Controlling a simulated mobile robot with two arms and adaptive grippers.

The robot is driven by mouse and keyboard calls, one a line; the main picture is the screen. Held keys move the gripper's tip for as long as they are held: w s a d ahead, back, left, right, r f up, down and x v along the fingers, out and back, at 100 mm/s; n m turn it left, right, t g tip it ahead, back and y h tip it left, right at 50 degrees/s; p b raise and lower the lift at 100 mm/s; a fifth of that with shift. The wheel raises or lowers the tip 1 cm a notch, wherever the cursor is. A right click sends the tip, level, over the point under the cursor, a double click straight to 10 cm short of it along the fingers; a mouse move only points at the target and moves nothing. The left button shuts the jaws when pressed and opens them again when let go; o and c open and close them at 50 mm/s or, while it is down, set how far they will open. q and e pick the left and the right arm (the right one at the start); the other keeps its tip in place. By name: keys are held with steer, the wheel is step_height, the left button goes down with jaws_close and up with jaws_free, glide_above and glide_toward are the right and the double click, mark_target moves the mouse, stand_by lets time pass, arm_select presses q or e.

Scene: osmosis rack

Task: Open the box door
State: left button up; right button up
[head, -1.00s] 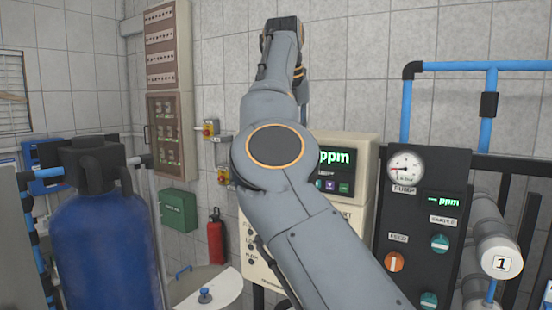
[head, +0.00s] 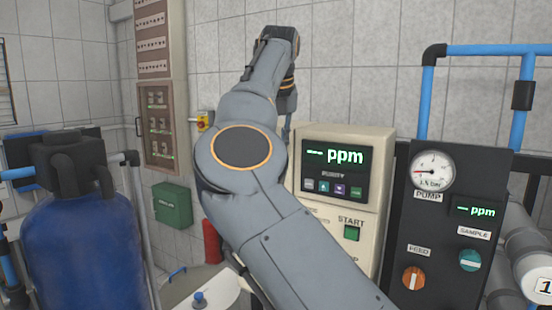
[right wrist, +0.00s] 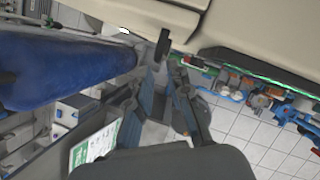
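A brown wall box (head: 160,125) with a windowed door stands at the upper left in the head view. Its door looks shut, and green lights show behind the pane. A small green box (head: 172,204) hangs below it, also looking shut. My right arm crosses the middle of the head view, its far end (head: 279,40) high and to the right of the brown box, apart from it. In the right wrist view the right gripper's fingers (right wrist: 170,65) converge towards their tips; whether they meet is unclear, and no held thing shows. My left gripper is out of view.
A blue tank (head: 85,250) stands at the lower left. A cream control unit (head: 370,215) and a black gauge panel (head: 455,235) with blue pipes (head: 485,50) stand to the right. A red extinguisher (head: 212,240) is partly hidden behind my arm.

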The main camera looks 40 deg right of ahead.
steer(key=f, duration=0.1)
steer(key=w+d+f, duration=0.1)
steer(key=f, duration=0.1)
steer(key=shift+w+d+f+p, duration=0.15)
steer(key=shift+w+d+p, duration=0.15)
steer(key=shift+w+d, duration=0.1)
steer(key=shift+f, duration=0.6)
steer(key=shift+a+f, duration=0.1)
steer(key=shift+f, duration=0.1)
jaws_close()
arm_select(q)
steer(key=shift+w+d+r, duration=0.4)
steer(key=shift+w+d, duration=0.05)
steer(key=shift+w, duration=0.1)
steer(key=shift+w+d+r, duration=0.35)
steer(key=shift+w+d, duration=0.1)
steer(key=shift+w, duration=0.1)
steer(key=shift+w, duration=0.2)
